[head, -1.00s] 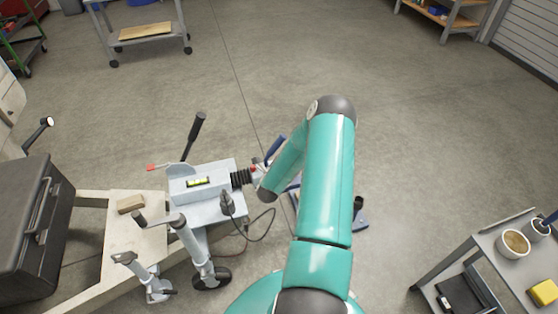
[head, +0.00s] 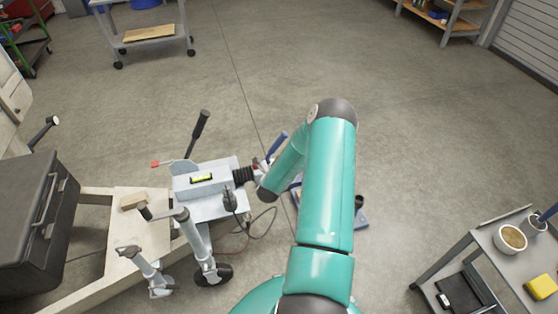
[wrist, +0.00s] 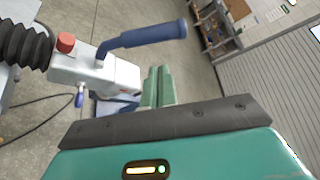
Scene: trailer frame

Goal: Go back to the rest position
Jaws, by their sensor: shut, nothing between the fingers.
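My gripper (wrist: 158,88) shows in the wrist view as two green fingers, closed together and empty. It is beside the trailer's coupling head (wrist: 95,70), which has a blue handle (wrist: 145,36) and a red knob; I see a gap in the picture but cannot tell the depth between them. In the head view my teal arm hides the gripper. The trailer drawbar's grey housing (head: 215,184), with a spirit level (head: 201,179) on it, stands left of my arm, and the coupling's blue handle (head: 277,144) shows just beside the arm.
A black toolbox (head: 30,225) and a wood block (head: 133,200) are on the trailer frame at left. A jockey wheel (head: 218,274) stands by the frame. The floor beyond is open.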

